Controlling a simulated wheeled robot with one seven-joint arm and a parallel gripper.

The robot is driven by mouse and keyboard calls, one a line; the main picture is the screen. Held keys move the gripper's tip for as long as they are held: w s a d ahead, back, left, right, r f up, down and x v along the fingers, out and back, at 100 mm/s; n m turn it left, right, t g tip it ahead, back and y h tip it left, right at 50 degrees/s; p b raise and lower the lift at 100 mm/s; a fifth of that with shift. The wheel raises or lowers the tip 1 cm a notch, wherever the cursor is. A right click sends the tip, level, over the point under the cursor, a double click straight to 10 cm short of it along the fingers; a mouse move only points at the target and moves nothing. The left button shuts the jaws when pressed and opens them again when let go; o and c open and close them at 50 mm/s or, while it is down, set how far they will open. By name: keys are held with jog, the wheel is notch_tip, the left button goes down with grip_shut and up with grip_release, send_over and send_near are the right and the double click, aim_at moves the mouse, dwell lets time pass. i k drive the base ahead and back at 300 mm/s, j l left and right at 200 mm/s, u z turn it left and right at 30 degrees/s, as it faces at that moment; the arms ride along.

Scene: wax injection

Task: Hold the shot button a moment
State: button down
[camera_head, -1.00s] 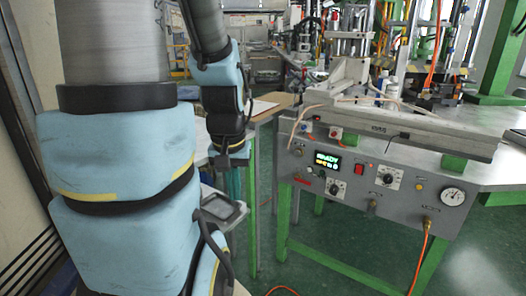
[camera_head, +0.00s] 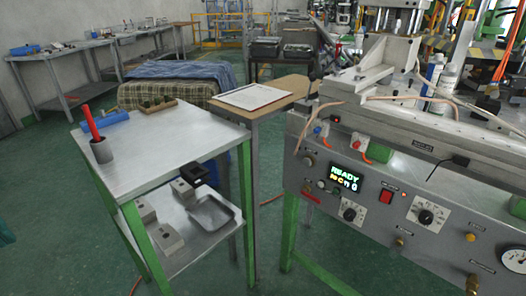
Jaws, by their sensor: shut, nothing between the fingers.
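The injection machine's grey front panel (camera_head: 400,235) fills the right side of the head view. Its small display (camera_head: 345,176) is lit and reads "READY" with a second line below. A yellow button (camera_head: 470,237) is further right, and small round controls sit left of the display. I cannot tell from labels which one is the shot button. My arm and gripper are outside the view, and nothing covers the panel.
A metal table (camera_head: 165,150) stands left of the machine, with a dark cup (camera_head: 102,151) holding red sticks. Its lower shelf carries grey blocks (camera_head: 168,240) and a tray (camera_head: 213,215). A clipboard (camera_head: 255,96) lies on a wooden top behind. Green floor is open at the left.

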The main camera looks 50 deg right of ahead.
aim_at(307, 162)
jog(key=k+l+u, duration=0.35)
jog(key=l, duration=0.25)
jog(key=k+l+u, duration=0.3)
jog(key=k+l, duration=0.15)
jog(key=k, duration=0.2)
jog(key=k+l, duration=0.15)
jog(key=k, duration=0.1)
